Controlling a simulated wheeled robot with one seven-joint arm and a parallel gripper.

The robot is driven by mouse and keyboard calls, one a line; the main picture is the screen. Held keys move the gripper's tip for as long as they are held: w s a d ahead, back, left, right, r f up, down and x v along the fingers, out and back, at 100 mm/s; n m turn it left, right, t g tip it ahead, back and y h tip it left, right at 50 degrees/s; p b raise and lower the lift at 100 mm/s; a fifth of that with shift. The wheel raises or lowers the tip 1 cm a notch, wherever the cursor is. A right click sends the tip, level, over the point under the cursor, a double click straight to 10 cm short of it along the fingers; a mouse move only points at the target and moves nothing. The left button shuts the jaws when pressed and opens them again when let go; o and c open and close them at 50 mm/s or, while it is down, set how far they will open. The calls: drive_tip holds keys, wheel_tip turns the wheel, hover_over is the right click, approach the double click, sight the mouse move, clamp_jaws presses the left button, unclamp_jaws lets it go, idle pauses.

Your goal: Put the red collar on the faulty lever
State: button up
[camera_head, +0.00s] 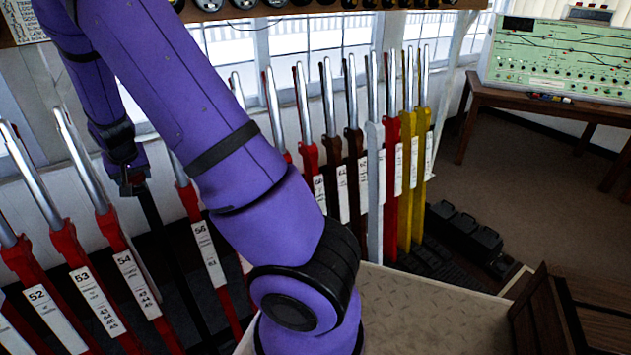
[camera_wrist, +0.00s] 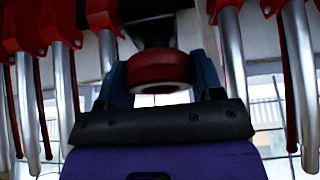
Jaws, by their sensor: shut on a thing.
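My gripper (camera_head: 131,180) is in the left part of the head view, just above a black lever (camera_head: 160,235) between levers 54 and 56. In the wrist view, my gripper (camera_wrist: 160,78) is shut on the red collar (camera_wrist: 160,66), a thick red ring with a pale lower face. A dark shaft (camera_wrist: 151,28) shows directly behind the collar. I cannot tell whether the collar is around that shaft or only in line with it. The collar cannot be made out in the head view. No mark tells me which lever is faulty.
Red lever 54 (camera_head: 121,262) and red lever 56 (camera_head: 207,250) stand close on either side, with steel handles. More red, black, white and yellow levers (camera_head: 407,170) run to the right. My arm hides part of the row. A green panel (camera_head: 555,62) stands back right.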

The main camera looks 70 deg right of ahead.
drive_tip(key=shift+r, duration=3.4)
